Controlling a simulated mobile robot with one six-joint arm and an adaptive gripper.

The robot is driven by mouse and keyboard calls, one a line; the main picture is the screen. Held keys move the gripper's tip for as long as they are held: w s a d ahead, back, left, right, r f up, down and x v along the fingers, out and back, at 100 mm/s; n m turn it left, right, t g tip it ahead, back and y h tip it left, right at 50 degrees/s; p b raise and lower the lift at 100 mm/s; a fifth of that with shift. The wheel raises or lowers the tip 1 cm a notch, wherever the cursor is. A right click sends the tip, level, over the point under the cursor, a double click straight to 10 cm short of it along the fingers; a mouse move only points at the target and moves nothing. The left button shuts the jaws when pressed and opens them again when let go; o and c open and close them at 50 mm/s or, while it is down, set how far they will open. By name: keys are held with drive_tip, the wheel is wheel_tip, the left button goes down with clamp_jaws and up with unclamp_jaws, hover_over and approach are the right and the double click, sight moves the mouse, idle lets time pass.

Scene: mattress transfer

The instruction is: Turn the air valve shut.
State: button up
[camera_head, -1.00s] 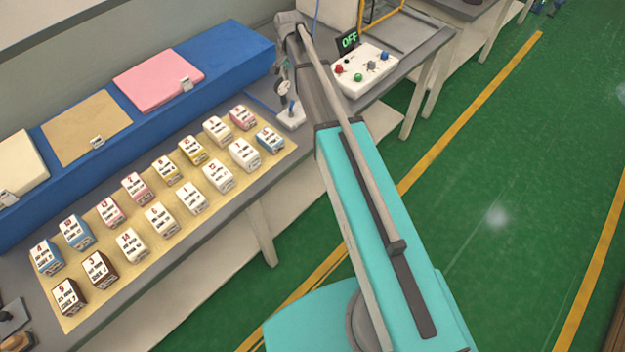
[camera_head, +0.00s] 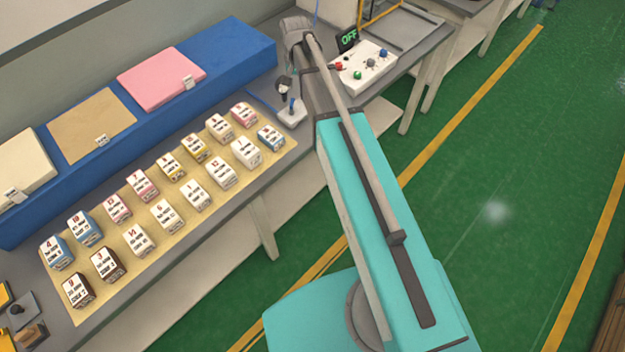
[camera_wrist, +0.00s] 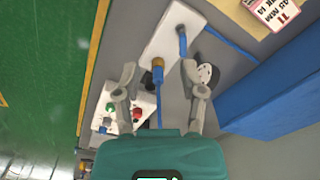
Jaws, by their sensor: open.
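The air valve is a white plate (camera_wrist: 163,52) with a blue lever (camera_wrist: 182,40) and a brass fitting with a blue hose, seen in the wrist view. In the head view the valve's white base (camera_head: 292,113) and blue lever (camera_head: 291,103) show on the bench, left of my arm. My gripper (camera_wrist: 159,70) is open, with its two fingers spread on either side of the brass fitting. The lever lies beyond the fingertips, nearer the right finger. I cannot tell whether a finger touches anything. My arm hides most of the gripper in the head view.
A round gauge (camera_wrist: 206,75) sits beside the right finger. A white control box (camera_head: 363,72) with coloured knobs and an OFF display (camera_head: 348,40) stands right of the valve. Several small labelled boxes stand on a tan mat (camera_head: 190,226) to the left, before a long blue block (camera_head: 225,58).

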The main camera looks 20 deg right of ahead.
drive_tip(key=s+f+n+b, duration=0.3)
drive_tip(key=s, duration=0.5)
drive_tip(key=s+f+n+b, duration=0.2)
drive_tip(key=s+f+b, duration=0.2)
drive_tip(key=s, duration=0.4)
wheel_tip(320, 180, down, 21)
drive_tip(key=s+b, duration=0.2)
drive_tip(key=b, duration=1.9)
drive_tip(key=shift+a+n, duration=0.2)
drive_tip(key=shift+n, duration=0.1)
